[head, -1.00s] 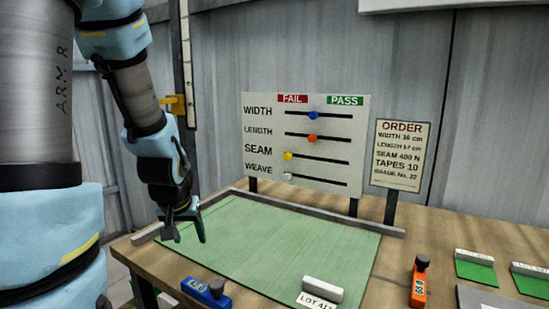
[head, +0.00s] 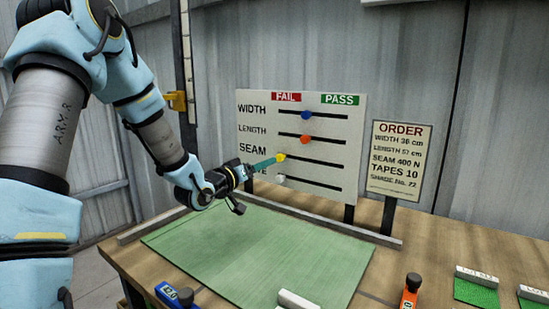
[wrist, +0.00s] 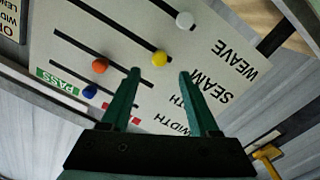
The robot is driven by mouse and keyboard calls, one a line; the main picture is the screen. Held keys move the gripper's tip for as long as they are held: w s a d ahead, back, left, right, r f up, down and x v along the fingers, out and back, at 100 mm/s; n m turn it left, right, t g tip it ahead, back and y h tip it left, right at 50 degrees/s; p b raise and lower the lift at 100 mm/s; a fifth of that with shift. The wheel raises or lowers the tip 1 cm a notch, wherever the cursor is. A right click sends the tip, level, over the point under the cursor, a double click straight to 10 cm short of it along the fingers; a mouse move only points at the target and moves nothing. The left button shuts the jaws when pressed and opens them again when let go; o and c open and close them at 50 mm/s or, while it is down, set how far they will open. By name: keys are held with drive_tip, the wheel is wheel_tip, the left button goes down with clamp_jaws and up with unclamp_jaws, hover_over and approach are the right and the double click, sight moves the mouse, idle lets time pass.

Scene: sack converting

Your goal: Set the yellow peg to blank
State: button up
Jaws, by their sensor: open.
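The yellow peg (head: 281,157) sits at the left, FAIL-side end of the SEAM slot on the white board (head: 345,200). My gripper (head: 270,163) is open in front of the board, its teal fingers pointing at the yellow peg. In the wrist view the yellow peg (wrist: 159,59) shows between and just past the two fingertips (wrist: 160,72); I cannot tell whether they touch it. The blue peg (head: 306,115) on WIDTH and orange peg (head: 304,140) on LENGTH stand near mid-slot. The white peg (head: 280,178) is at the left of WEAVE, whose label my gripper partly hides.
The order sign (head: 398,160) stands right of the board. A green mat (head: 250,250) lies clear on the bench below. A blue tool (head: 178,296), an orange tool (head: 410,291) and a white block (head: 298,300) are along the front.

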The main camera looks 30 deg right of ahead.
sight(278, 159)
drive_tip(key=p+x, duration=0.1)
drive_tip(key=x, duration=0.6)
drive_tip(key=shift+d+p, duration=0.15)
drive_tip(key=shift+p, duration=0.25)
drive_tip(key=shift+c, duration=0.3)
clamp_jaws()
idle(0.6)
